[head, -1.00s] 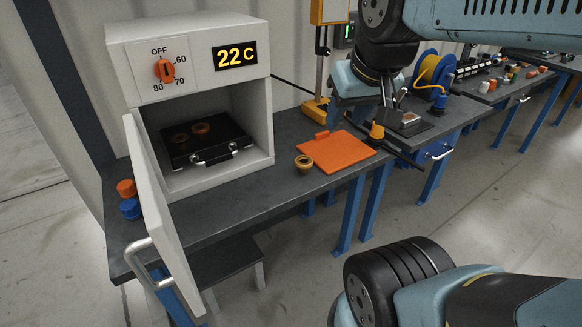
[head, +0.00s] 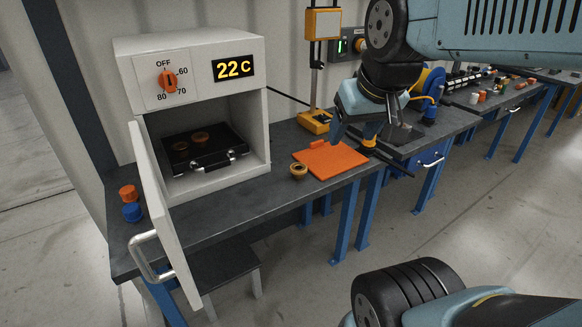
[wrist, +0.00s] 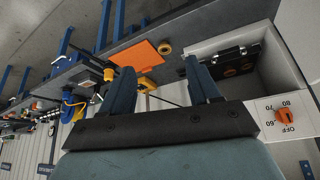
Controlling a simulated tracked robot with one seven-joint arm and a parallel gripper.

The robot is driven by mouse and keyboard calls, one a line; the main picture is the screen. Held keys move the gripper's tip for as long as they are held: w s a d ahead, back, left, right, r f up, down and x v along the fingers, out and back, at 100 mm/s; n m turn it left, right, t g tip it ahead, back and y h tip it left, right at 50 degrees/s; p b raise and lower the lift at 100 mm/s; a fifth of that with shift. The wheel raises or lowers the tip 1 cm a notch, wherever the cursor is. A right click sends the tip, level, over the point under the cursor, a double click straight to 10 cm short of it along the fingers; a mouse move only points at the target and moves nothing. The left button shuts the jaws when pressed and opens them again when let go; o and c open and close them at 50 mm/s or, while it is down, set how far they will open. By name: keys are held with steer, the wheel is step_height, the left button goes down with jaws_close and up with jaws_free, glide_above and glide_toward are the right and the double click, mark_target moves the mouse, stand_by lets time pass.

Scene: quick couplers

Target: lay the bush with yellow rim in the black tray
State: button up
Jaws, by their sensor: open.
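The oven (head: 188,48) has its door (head: 160,205) swung open toward the front left; its display reads 22 C. The orange plate (head: 330,160) lies on the bench. An orange and a blue cap (head: 132,211) stand left of the door. A yellow-based stand (head: 315,121) is behind.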

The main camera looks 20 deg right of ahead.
steer(key=o, duration=0.3)
steer(key=w+f, duration=0.3)
steer(key=w, duration=0.4)
steer(key=w+f+n, duration=0.1)
steer(key=w+f, duration=0.2)
steer(key=w, duration=0.5)
steer(key=shift+w+f, duration=0.25)
steer(key=shift+f, duration=0.1)
glide_toward(299, 169)
steer(key=shift+y, duration=0.4)
steer(key=shift+s+f+x, duration=0.1)
steer(key=shift+s+x, duration=0.05)
steer(key=shift+x, duration=1.2)
steer(key=shift+s+f+x, duration=0.1)
steer(key=shift+x, duration=1.25)
steer(key=shift+s+x, duration=0.15)
steer(key=shift+x, duration=1.2)
